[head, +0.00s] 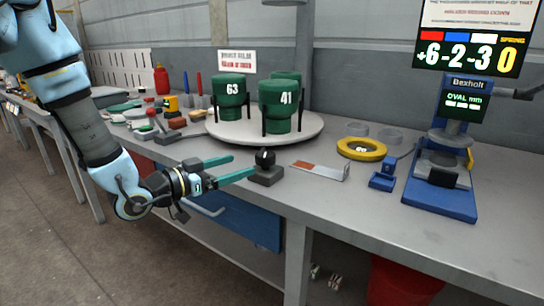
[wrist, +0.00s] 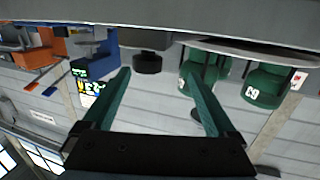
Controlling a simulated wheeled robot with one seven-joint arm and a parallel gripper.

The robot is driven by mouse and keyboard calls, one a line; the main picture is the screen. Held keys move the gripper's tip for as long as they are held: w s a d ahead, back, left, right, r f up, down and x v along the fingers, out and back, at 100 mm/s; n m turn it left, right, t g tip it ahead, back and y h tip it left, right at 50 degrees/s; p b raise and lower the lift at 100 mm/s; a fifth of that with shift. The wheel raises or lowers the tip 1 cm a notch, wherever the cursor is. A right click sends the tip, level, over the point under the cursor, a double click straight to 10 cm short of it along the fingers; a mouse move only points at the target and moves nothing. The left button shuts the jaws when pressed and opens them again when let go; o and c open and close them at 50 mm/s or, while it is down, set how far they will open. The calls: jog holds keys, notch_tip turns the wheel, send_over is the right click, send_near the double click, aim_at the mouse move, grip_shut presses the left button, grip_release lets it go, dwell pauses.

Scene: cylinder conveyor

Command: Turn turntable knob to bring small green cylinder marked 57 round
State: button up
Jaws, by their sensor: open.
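The white round turntable (head: 222,132) stands on the bench and bears several green cylinders in black holders. One cylinder (head: 229,92) reads 63 and another (head: 279,100) reads 41. A third cylinder (head: 288,76) is behind, with no number showing; I see no 57. The black knob (head: 265,160) sits on a dark block in front of the turntable. My gripper (head: 243,164) is open and empty, just left of the knob, its fingers pointing toward it. In the wrist view, which is upside down, the knob (wrist: 147,63) shows between the fingertips, apart from them.
A metal plate with an orange part (head: 318,170) lies right of the knob. A yellow ring (head: 361,149) and a blue measuring stand (head: 440,190) are farther right. Tools and small parts crowd the bench at left. A sign (head: 237,61) is on the wall behind.

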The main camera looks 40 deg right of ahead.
aim_at(273, 153)
jog(key=shift+s+d+r+m+g+h, duration=0.35)
jog(key=shift+s+d+g, duration=0.2)
jog(key=shift+s, duration=0.3)
jog(key=d, duration=0.3)
jog(key=d+p, duration=0.1)
jog(key=d, duration=0.3)
jog(key=d+p, duration=0.1)
jog(key=d, duration=0.2)
jog(key=shift+s+d, duration=0.25)
jog(key=shift+c, duration=0.3)
jog(key=c, duration=1.3)
jog(key=shift+f+t+b, duration=0.1)
jog(key=shift+t+b, duration=0.15)
jog(key=shift+b, duration=0.2)
jog(key=shift+t, duration=0.3)
jog(key=shift+w, duration=0.1)
jog(key=o, duration=1.4)
jog(key=shift+c, duration=0.2)
